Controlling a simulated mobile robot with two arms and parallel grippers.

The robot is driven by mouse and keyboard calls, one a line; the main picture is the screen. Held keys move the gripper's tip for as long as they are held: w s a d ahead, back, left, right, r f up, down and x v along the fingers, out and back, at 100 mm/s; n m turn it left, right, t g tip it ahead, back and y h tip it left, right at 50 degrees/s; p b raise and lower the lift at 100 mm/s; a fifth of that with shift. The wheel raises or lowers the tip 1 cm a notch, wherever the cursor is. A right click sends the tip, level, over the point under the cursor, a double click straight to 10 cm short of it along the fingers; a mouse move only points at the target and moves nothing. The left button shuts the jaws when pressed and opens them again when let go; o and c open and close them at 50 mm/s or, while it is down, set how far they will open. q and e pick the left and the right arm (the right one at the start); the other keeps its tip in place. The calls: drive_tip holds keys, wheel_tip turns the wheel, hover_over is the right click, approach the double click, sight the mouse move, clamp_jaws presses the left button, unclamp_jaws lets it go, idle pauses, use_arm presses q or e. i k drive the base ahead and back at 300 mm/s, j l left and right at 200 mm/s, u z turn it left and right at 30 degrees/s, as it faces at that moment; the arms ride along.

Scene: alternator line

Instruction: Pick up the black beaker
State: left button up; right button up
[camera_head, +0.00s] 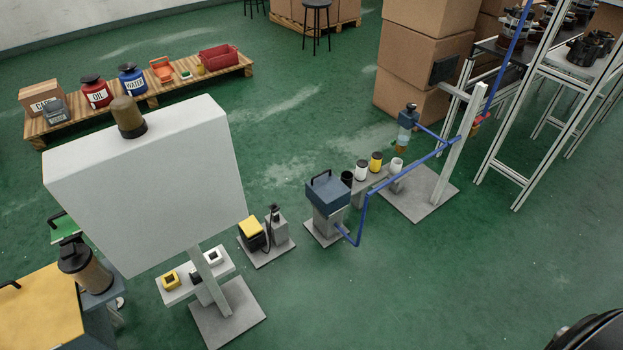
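The black beaker (347,178) is small and stands at the near left end of a row of cups on a low grey stand (371,189). A blue-grey box with a handle (328,190) is close on its left and partly in front of it, so its lower part is hard to see. A white cup (361,170), a yellow cup (376,162) and another white cup (396,166) stand to its right. Neither of my grippers shows in the head view.
A blue pipe frame (361,222) runs in front of the stand, up to a grey post (459,145). A large white panel (145,180) on a post stands at left. Cardboard boxes (425,60) are stacked behind. Green floor (400,280) in front is clear.

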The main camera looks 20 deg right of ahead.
sight(347, 177)
drive_tip(key=i+l+u, duration=0.1)
drive_tip(key=l+u, duration=0.35)
drive_tip(key=l, duration=0.35)
drive_tip(key=l+u, duration=0.45)
drive_tip(key=l, duration=0.4)
